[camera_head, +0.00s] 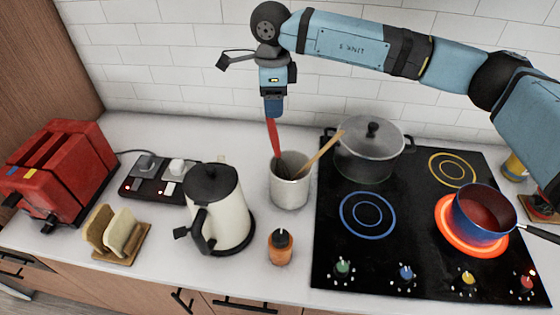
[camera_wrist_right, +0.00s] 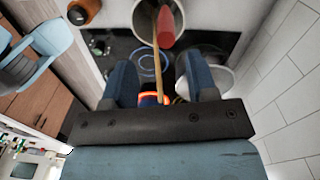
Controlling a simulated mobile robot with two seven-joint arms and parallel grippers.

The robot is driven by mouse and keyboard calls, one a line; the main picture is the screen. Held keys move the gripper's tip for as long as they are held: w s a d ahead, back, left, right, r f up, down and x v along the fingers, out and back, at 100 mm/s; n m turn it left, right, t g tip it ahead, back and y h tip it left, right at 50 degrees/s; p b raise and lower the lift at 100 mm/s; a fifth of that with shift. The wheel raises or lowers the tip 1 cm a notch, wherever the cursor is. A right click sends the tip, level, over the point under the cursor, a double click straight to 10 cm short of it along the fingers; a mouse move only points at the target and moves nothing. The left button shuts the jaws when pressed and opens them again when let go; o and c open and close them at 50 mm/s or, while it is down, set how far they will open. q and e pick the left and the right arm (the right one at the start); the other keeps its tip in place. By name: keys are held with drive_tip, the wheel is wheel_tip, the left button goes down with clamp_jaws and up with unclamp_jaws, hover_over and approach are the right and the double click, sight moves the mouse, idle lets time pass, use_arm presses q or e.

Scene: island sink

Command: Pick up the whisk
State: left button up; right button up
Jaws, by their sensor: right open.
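A light metal utensil pot (camera_head: 290,185) stands on the counter left of the cooktop. It holds a red-handled utensil (camera_head: 274,138) leaning left and a wooden-handled utensil (camera_head: 322,154) leaning right. Their lower ends are hidden in the pot, so I cannot tell which is the whisk. My right gripper (camera_head: 273,110) points down just above the red handle's top. In the right wrist view its two fingers (camera_wrist_right: 160,85) are apart, with the red handle (camera_wrist_right: 166,28) and the wooden handle (camera_wrist_right: 159,60) appearing between them. My left gripper is not in view.
A lidded pot (camera_head: 368,160) and a blue saucepan (camera_head: 482,232) on a glowing burner are on the cooktop (camera_head: 340,265). A red toaster (camera_head: 62,170) stands left. The tiled wall is behind.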

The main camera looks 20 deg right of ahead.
sight(272, 126)
drive_tip(key=shift+w+f, duration=0.25)
drive_tip(key=shift+f, duration=1)
drive_tip(key=shift+s+f+p, duration=0.1)
drive_tip(key=shift+f+p, duration=0.3)
drive_tip(key=shift+p, duration=0.05)
drive_tip(key=f, duration=0.2)
drive_tip(key=f+p, duration=0.1)
drive_tip(key=shift+w+a+f+p, duration=0.15)
drive_tip(key=shift+w+f+p, duration=0.05)
drive_tip(key=shift+f+p, duration=0.15)
drive_tip(key=shift+f, duration=0.5)
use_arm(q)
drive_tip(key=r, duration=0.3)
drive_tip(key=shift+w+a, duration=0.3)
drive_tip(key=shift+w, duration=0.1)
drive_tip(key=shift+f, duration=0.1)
use_arm(e)
clamp_jaws()
